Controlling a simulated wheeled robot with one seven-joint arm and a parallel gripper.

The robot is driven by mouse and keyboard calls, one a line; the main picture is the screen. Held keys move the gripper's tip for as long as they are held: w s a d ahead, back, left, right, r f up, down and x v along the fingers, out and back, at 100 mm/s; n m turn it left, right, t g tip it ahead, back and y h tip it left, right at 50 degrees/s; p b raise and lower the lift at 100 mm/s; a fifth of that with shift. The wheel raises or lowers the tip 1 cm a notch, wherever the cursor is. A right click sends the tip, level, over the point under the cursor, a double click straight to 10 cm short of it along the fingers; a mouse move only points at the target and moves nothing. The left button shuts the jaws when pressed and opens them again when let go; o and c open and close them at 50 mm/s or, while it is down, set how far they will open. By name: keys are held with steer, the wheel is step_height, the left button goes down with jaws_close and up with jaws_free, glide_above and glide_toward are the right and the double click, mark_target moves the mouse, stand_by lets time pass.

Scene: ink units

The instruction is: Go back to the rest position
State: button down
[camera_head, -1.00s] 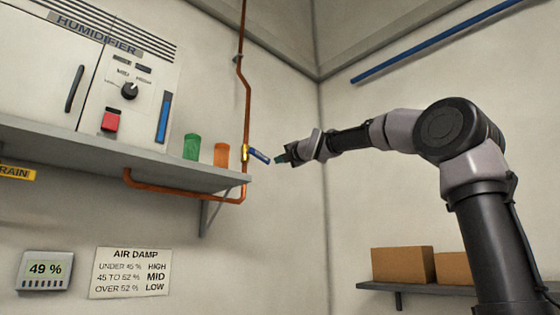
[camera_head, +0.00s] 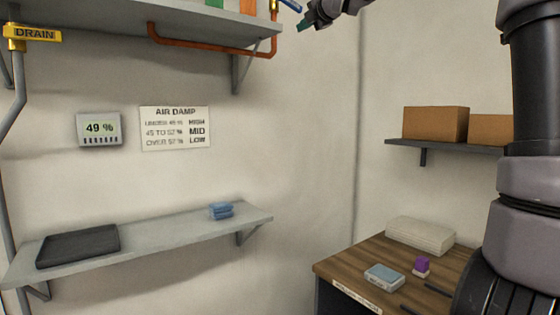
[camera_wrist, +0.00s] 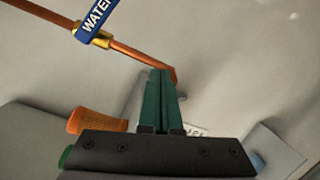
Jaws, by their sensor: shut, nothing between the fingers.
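My gripper (camera_head: 305,25) is at the top edge of the head view, just right of the upper shelf's end and the copper pipe (camera_head: 215,45). In the wrist view its green fingers (camera_wrist: 159,100) are together with nothing between them. A blue lever marked WATER (camera_wrist: 95,17) on a brass valve (camera_wrist: 92,36) is ahead of the fingers and apart from them. In the head view only the lever's end (camera_head: 291,5) shows at the top edge. An orange cup (camera_wrist: 95,121) and part of a green one (camera_wrist: 66,157) show behind the gripper body in the wrist view.
A gauge (camera_head: 99,129) reads 49 % beside an AIR DAMP sign (camera_head: 175,128). A lower shelf (camera_head: 165,238) bears a dark tray (camera_head: 78,246) and a blue stack (camera_head: 221,211). At the right are a wooden worktop (camera_head: 350,262) and a shelf (camera_head: 425,148) with boxes.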

steer(key=s+f+m+g+h, duration=0.2)
steer(key=s+f+m, duration=0.2)
steer(key=f, duration=0.5)
steer(key=s+f+m+g+h, duration=0.2)
steer(key=s+f+m, duration=0.25)
steer(key=f, duration=0.45)
steer(key=s+d+f+m+g, duration=0.1)
steer(key=s+d+f+m, duration=0.4)
steer(key=s, duration=0.4)
steer(key=s+d+f+m+g, duration=0.2)
steer(key=s+d+f+m, duration=0.4)
steer(key=s+f+m, duration=0.2)
steer(key=s+d+f+m+g+h, duration=0.1)
steer(key=s+d+f+m, duration=0.4)
steer(key=s+m, duration=0.5)
steer(key=shift+s+d+f+g, duration=0.45)
steer(key=shift+s+f, duration=0.25)
steer(key=shift+s, duration=0.2)
steer(key=shift+a, duration=0.1)
